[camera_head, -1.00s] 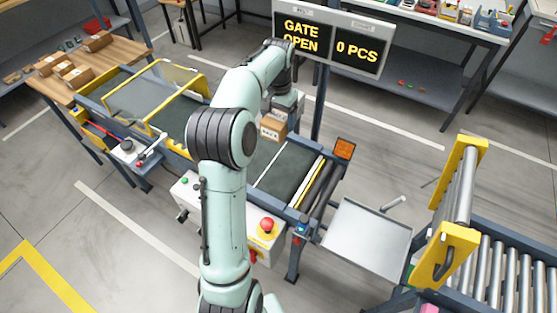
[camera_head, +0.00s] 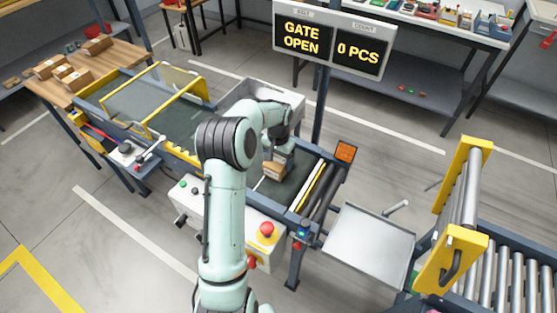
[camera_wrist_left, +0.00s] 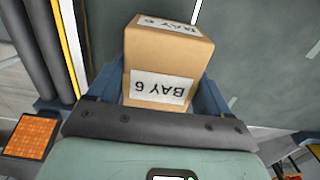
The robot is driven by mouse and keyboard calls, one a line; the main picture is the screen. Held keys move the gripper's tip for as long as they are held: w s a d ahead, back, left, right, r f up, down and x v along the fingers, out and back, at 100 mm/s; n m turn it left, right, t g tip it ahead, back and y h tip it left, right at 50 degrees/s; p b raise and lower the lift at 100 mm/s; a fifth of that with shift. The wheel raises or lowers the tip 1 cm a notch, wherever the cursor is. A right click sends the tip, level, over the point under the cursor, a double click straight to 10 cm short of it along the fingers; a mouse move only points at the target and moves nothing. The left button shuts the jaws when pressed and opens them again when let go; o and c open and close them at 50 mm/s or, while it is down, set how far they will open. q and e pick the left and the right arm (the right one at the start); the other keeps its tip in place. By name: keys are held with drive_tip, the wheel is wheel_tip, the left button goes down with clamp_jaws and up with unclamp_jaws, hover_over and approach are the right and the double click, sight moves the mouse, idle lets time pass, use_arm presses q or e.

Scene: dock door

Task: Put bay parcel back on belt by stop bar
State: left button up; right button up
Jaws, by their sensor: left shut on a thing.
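The bay parcel is a small brown box (camera_head: 274,171) with white labels, held over the dark belt (camera_head: 288,187). In the left wrist view the parcel (camera_wrist_left: 168,60) reads "BAY 6". My left gripper (camera_head: 277,160) is shut on it, with one dark blue finger on each side in the left wrist view (camera_wrist_left: 163,92). I cannot tell whether its underside touches the belt. The yellow-and-white bar across the belt, likely the stop bar (camera_head: 312,188), lies right of the parcel, apart from it. My right gripper is not in view.
A grey bin (camera_head: 262,92) stands behind the belt. A yellow guard (camera_head: 160,95) arches over its left part. A control box with a red button (camera_head: 266,229) is in front. A sign (camera_head: 333,42) reads "GATE OPEN, 0 PCS". A metal tray (camera_head: 368,240) is at the right.

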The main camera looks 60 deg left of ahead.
sight(279, 158)
use_arm(q)
drive_tip(key=shift+f, duration=0.2)
drive_tip(key=o, duration=1.1)
drive_tip(key=shift+f, duration=0.1)
wheel_tip(279, 158, up, 12)
drive_tip(key=shift+r+p, duration=0.2)
drive_tip(key=shift+p, duration=0.3)
